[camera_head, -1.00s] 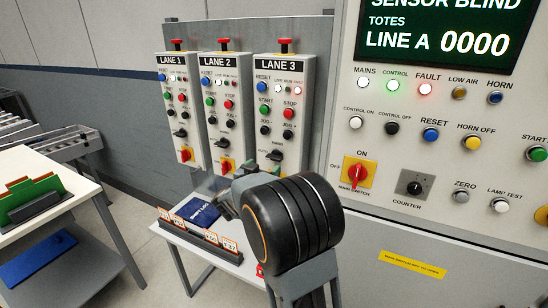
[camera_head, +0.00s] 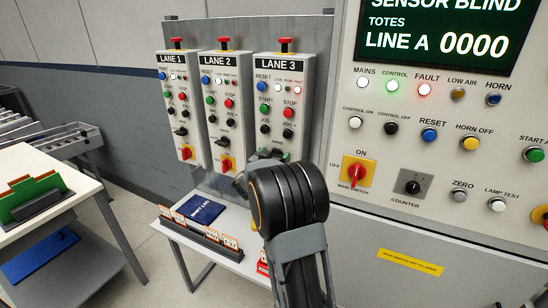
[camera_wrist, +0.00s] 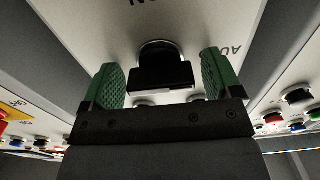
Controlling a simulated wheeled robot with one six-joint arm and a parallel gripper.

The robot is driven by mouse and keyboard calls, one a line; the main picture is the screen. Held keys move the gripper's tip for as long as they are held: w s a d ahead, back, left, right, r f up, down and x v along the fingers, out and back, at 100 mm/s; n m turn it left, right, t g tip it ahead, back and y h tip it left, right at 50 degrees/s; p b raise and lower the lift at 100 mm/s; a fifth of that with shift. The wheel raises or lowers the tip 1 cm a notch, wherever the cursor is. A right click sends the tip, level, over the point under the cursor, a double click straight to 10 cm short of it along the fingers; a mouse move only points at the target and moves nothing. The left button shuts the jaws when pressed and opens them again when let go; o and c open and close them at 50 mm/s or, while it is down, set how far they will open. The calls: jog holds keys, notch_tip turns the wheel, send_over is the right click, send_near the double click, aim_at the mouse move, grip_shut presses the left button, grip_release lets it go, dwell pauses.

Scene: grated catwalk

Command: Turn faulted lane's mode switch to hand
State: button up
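The LANE 3 box (camera_head: 285,75) is on the panel in the head view. My gripper (camera_wrist: 162,75) is open, with one green pad on each side of the knob and a gap visible at both sides. The LANE 1 box (camera_head: 180,110) and LANE 2 box (camera_head: 221,110) show their black selectors uncovered.
A main cabinet (camera_head: 450,150) on the right has a lit red FAULT lamp (camera_head: 425,89) and a red-and-yellow main switch (camera_head: 357,173). Below the boxes, a small table (camera_head: 215,218) holds a blue booklet (camera_head: 201,209) and a card rack (camera_head: 202,240).

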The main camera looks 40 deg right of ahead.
jog(key=c, duration=0.8)
jog(key=shift+f+b, duration=0.1)
jog(key=shift+b, duration=0.3)
jog(key=m+b, duration=0.3)
jog(key=shift+f, duration=0.15)
jog(key=m+b, duration=0.5)
jog(key=shift+m, duration=0.3)
jog(key=m+b, duration=0.4)
jog(key=m, duration=0.1)
jog(key=shift+m+b, duration=1.5)
jog(key=shift+m, duration=0.6)
